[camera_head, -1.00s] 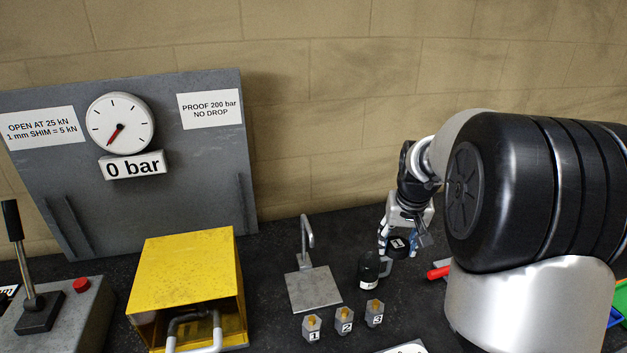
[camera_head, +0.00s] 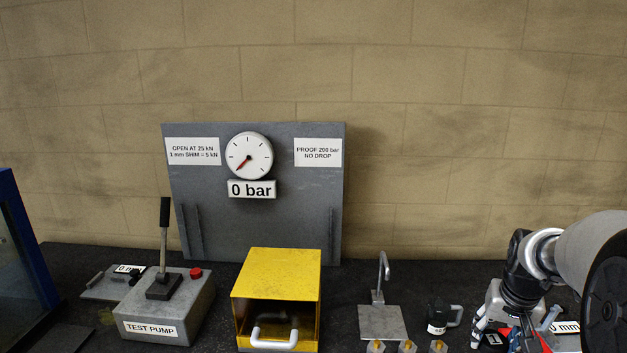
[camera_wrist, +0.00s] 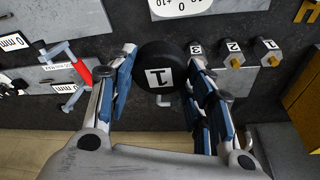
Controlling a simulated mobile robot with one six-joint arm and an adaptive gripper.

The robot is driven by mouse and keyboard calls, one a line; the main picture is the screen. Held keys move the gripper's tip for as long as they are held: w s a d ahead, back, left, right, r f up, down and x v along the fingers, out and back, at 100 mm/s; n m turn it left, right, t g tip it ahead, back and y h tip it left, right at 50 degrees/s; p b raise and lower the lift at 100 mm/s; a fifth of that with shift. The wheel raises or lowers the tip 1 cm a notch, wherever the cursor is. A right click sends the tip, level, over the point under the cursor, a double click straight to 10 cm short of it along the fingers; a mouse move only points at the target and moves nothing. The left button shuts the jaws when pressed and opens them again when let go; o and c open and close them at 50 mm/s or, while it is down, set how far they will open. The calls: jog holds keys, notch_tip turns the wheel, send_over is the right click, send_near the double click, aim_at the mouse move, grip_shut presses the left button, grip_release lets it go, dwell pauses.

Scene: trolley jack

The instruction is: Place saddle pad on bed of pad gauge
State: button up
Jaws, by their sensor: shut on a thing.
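My gripper (camera_wrist: 160,72) is shut on a round black pad (camera_wrist: 158,68) with a white label reading 1. In the wrist view the pad sits between the two blue-padded fingers. In the head view my gripper (camera_head: 492,341) is low at the right, with part of the dark pad between its fingers.
A black mug-like weight (camera_head: 437,317) stands left of my gripper, near a grey plate with a hooked post (camera_head: 380,322). Several numbered hex pieces (camera_head: 407,347) stand in front. A yellow guard box (camera_head: 277,275) and the test pump (camera_head: 170,310) are further left.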

jog(key=a+f+n, duration=0.1)
jog(key=a+f, duration=0.2)
jog(key=a, duration=0.2)
jog(key=a+f+n, duration=0.1)
jog(key=a+f, duration=0.2)
jog(key=a, duration=0.3)
jog(key=s+a+f+n+y, duration=0.1)
jog(key=a+f, duration=0.3)
jog(key=a, duration=0.2)
jog(key=shift+s+a+n, duration=0.1)
jog(key=shift+a+n, duration=0.1)
jog(key=shift+n, duration=0.1)
jog(key=s+a+f+n, duration=0.1)
jog(key=s+a+f, duration=0.2)
jog(key=a, duration=0.2)
jog(key=shift+s+a, duration=0.15)
jog(key=shift+a, duration=0.1)
